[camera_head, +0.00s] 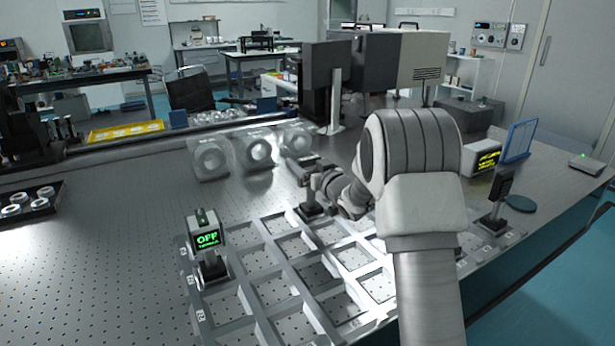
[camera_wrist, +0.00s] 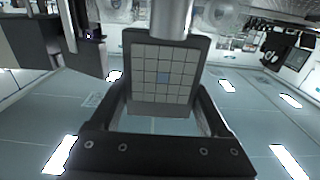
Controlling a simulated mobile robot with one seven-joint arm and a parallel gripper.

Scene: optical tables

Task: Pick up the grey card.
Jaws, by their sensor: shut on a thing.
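The grey card is a square plate with a dark frame and a grid of grey tiles (camera_wrist: 145,75), with one bluish tile near its middle. It shows face-on in the wrist view, with a silver post at the picture's top. My gripper (camera_wrist: 160,106) is shut on it, one dark finger at each side edge. In the head view my gripper (camera_head: 326,184) is over the far part of the grey grid tray (camera_head: 245,275). The card is small there and partly hidden by my wrist. A dark foot shows below it; I cannot tell whether it touches the tray.
A meter reading OFF (camera_head: 207,240) stands in the tray's left side. Three clear lens mounts (camera_head: 258,151) stand behind the tray. A dark-headed post (camera_head: 498,190), a yellow display (camera_head: 483,158) and a blue frame (camera_head: 520,140) are at right.

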